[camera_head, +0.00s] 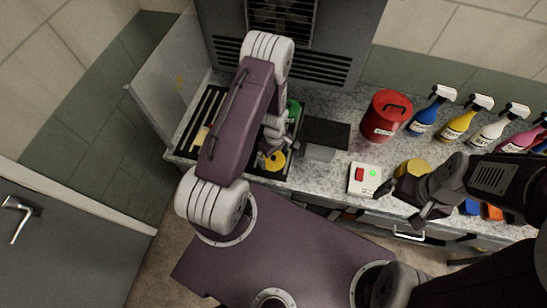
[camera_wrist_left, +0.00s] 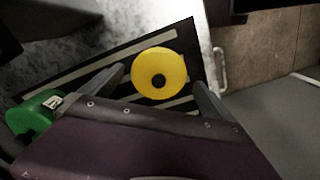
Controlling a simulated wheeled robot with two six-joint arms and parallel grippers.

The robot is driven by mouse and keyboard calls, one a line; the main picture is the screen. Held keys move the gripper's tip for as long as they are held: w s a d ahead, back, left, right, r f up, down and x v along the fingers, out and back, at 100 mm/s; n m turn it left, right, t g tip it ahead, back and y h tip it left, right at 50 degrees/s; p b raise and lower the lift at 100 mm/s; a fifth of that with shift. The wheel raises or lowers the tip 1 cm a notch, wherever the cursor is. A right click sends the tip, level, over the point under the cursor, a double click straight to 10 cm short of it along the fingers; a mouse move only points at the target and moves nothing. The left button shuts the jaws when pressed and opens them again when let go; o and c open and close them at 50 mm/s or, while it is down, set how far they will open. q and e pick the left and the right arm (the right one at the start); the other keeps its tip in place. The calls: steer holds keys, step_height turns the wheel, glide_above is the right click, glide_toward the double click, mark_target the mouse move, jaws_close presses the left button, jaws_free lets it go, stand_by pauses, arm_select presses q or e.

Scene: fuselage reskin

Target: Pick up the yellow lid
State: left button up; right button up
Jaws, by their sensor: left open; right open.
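The yellow lid (camera_head: 277,163) is a round disc with a dark centre hole, lying on the dark slatted tray at the counter's left part. In the left wrist view the yellow lid (camera_wrist_left: 170,62) shows between the two finger tips. My left gripper (camera_head: 270,150) is open above the lid, one finger on each side of it (camera_wrist_left: 159,76); whether the fingers touch it I cannot tell. My right gripper (camera_head: 402,202) is open and empty near the counter's front edge, to the right of the red-button box.
A green round object (camera_head: 293,108) sits behind the lid, also in the left wrist view (camera_wrist_left: 32,114). A dark box (camera_head: 325,133), a red canister (camera_head: 386,115), a switch box (camera_head: 364,179), a yellow-topped item (camera_head: 412,167) and several spray bottles (camera_head: 425,118) stand to the right.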

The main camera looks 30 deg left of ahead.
arm_select(q)
step_height(320, 180, down, 2)
steer(key=shift+w+a+f, duration=0.1)
steer(key=c, duration=1.2)
steer(key=shift+o, duration=0.2)
steer(key=shift+r, duration=0.2)
